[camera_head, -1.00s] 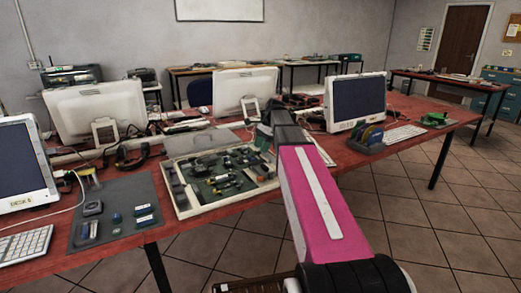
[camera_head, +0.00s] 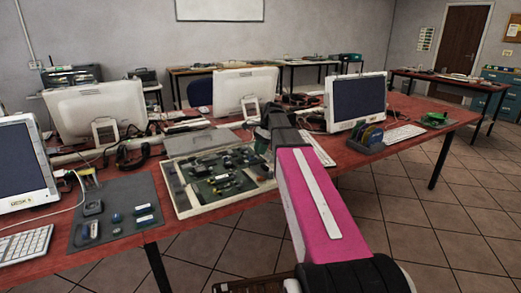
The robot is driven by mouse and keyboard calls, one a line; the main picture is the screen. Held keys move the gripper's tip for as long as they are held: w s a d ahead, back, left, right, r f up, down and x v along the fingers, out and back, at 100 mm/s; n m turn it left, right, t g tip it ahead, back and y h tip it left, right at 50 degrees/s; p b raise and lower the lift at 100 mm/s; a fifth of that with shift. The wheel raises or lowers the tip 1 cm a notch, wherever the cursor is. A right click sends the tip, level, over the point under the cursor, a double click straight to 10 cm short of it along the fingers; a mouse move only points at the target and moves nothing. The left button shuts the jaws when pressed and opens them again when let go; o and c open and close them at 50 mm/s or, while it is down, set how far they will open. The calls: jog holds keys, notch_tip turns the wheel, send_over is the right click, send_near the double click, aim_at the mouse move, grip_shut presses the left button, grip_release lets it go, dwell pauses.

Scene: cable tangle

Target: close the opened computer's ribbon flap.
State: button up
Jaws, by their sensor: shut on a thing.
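The opened computer (camera_head: 187,209) lies on the red bench as a shallow pale case, with a green board (camera_head: 215,187) and dark parts inside. The ribbon flap is too small to make out. My gripper (camera_head: 262,146) is at the case's far right corner, partly hidden by my own wrist. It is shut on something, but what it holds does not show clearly. I cannot tell if it touches the case.
A grey mat (camera_head: 153,186) with small parts lies left of the case. White all-in-one computers (camera_head: 96,108) stand behind. The bench's front edge is close to the case.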

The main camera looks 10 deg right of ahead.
aim_at(258, 157)
jog(key=h, duration=0.1)
jog(key=a+t+h, duration=0.1)
jog(key=h, duration=0.3)
jog(key=shift+s+a+t, duration=0.3)
jog(key=shift+s+a, duration=0.05)
jog(key=shift+a, duration=0.05)
jog(key=shift+s+a+f+t+h, duration=0.1)
jog(key=shift+a+t+h, duration=0.15)
jog(key=shift+h, duration=0.6)
jog(key=shift+a+f+t+h, duration=0.2)
jog(key=shift+t+h, duration=0.1)
jog(key=shift+h, duration=0.5)
jog(key=shift+s+a+f+t+h, duration=0.1)
jog(key=shift+a+t+h, duration=0.15)
jog(key=shift+h, duration=0.6)
jog(key=o, duration=0.8)
jog(key=shift+r, duration=0.1)
jog(key=v, duration=1)
jog(key=shift+a+r, duration=0.2)
jog(key=shift+a, duration=0.1)
